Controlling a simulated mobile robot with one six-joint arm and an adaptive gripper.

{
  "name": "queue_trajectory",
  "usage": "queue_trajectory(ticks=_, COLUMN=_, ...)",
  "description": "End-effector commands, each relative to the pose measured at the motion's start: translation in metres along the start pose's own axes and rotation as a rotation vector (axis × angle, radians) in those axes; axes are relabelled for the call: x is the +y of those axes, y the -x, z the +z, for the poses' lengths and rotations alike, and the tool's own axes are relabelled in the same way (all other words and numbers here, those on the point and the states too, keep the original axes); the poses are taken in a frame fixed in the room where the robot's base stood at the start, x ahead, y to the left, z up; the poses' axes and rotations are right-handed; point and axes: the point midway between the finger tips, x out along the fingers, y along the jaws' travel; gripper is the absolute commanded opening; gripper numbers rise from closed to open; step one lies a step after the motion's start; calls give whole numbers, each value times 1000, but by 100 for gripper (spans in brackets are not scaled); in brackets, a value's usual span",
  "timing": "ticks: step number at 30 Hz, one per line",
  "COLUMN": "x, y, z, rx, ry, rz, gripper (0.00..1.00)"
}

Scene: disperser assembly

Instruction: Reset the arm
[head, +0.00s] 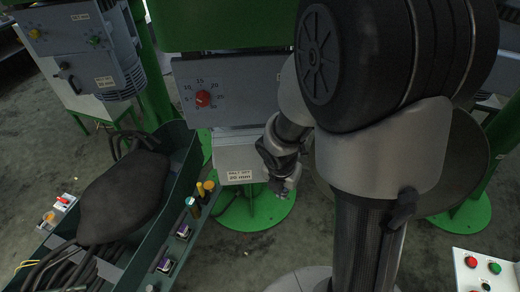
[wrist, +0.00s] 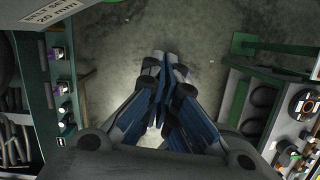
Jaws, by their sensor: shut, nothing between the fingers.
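My gripper (wrist: 163,62) points down over the bare floor in the wrist view, its two blue-sided fingers together and empty. In the head view my gripper (head: 284,188) hangs in front of the green machine, beside a white label plate, partly hidden by my own arm. My arm fills the right half of the head view, with its large dark joint at the top. No object is held.
A green trough (head: 178,200) with a dark sack (head: 125,195) and cables stands at left. A grey panel with a red knob (head: 203,99) is behind my gripper. A button box (head: 485,268) is at lower right. Floor (wrist: 190,25) shows between the benches.

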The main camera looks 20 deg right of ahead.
Motion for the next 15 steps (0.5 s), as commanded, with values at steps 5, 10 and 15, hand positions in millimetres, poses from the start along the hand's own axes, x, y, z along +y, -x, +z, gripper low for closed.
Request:
queue_trajectory(ticks=5, x=0, y=-2, z=0, rx=-8, ry=-44, rz=3, gripper=0)
queue_trajectory(ticks=10, x=-4, y=-9, z=-6, rx=-39, ry=-314, rz=22, gripper=0)
queue_trajectory(ticks=15, x=-14, y=-15, z=-23, rx=-55, ry=-731, rz=65, gripper=0)
